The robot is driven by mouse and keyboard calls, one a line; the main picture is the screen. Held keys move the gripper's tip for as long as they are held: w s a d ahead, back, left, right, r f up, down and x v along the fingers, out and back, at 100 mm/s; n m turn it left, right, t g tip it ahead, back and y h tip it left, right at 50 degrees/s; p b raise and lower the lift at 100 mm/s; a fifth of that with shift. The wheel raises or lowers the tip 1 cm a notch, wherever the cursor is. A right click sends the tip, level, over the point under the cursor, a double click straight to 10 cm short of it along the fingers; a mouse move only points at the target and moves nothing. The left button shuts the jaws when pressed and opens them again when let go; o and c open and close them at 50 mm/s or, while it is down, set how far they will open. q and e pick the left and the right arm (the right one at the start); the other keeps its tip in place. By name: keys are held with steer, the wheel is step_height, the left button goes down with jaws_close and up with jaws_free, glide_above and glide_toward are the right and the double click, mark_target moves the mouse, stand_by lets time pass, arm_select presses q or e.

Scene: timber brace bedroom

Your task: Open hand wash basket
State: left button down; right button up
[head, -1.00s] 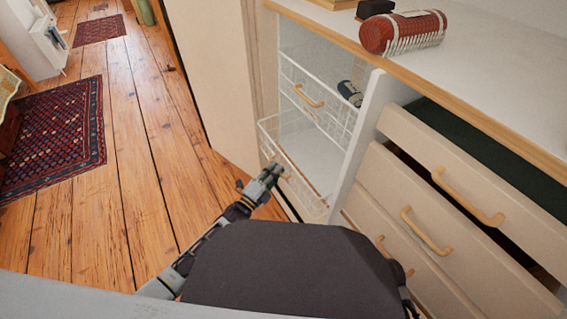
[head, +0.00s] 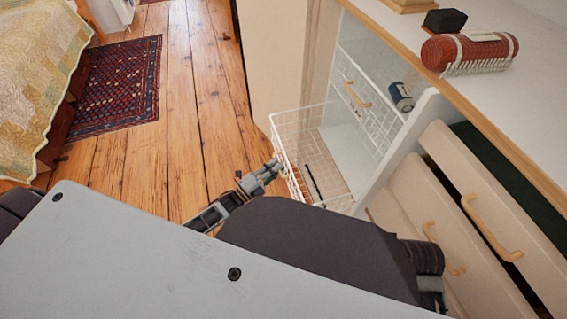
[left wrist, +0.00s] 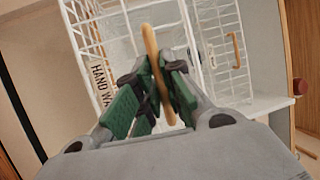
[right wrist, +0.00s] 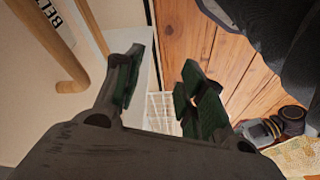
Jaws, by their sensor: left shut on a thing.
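The lower wire basket (head: 283,150) is white and stands out from the cabinet bay in the head view. Its label, reading "HAND WA" (left wrist: 102,88), shows in the left wrist view, partly hidden. My left gripper (head: 272,170) is at the basket's front. In the left wrist view its fingers (left wrist: 158,78) are closed around the basket's wooden handle (left wrist: 151,45). A dark narrow item (head: 313,182) shows in the basket. My right gripper (right wrist: 160,85) is open with nothing between its fingers, near the cabinet front; it cannot be made out in the head view.
An upper wire basket with a wooden handle (head: 356,95) sits in the bay, with a dark can (head: 401,96) behind it. Wooden-handled drawers (head: 490,225) stand partly open at right. A red-brown roll (head: 470,50) lies on the countertop.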

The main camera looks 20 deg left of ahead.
arm_select(q)
steer(key=shift+s+a+f, duration=0.1)
steer(key=shift+s+a, duration=0.45)
steer(key=shift+a, duration=0.1)
steer(key=c, duration=1.5)
jaws_free()
steer(key=shift+v, duration=5.95)
